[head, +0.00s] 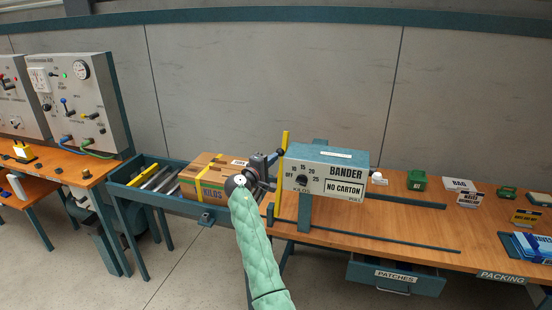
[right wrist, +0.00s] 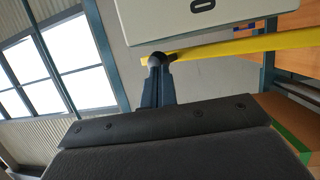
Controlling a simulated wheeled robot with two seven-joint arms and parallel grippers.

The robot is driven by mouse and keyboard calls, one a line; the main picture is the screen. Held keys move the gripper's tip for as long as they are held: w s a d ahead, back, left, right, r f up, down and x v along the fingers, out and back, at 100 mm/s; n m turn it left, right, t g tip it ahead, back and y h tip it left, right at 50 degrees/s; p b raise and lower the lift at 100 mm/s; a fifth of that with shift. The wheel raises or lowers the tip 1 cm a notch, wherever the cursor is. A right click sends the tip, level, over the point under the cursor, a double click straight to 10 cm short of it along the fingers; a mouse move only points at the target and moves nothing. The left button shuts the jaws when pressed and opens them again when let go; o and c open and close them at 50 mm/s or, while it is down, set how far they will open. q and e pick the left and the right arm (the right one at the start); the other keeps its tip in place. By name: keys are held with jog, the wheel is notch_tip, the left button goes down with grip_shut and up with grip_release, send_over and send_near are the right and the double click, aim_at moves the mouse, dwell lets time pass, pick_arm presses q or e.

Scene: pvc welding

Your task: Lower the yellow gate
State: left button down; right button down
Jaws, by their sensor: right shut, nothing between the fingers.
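The yellow gate (head: 285,139) is an upright yellow bar at the left side of the white bander box (head: 325,172). In the right wrist view the gate (right wrist: 245,46) runs across the picture past my fingertips. My right gripper (head: 278,155) is shut and empty, with its tips at the upper part of the gate. In the right wrist view the gripper (right wrist: 157,82) ends at a dark round knob (right wrist: 156,59) by the bar; I cannot tell whether they touch. My left gripper is not in view.
A strapped carton (head: 210,190) sits on the roller conveyor (head: 155,178), left of the gate. The orange bench (head: 400,225) carries rails, a green box (head: 417,180) and small signs. A patches drawer (head: 396,281) hangs below. A control panel (head: 80,100) stands at left.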

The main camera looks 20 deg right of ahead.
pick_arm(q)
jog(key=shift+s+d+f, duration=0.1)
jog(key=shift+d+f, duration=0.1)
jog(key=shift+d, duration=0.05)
pick_arm(e)
jog(key=shift+w, duration=0.1)
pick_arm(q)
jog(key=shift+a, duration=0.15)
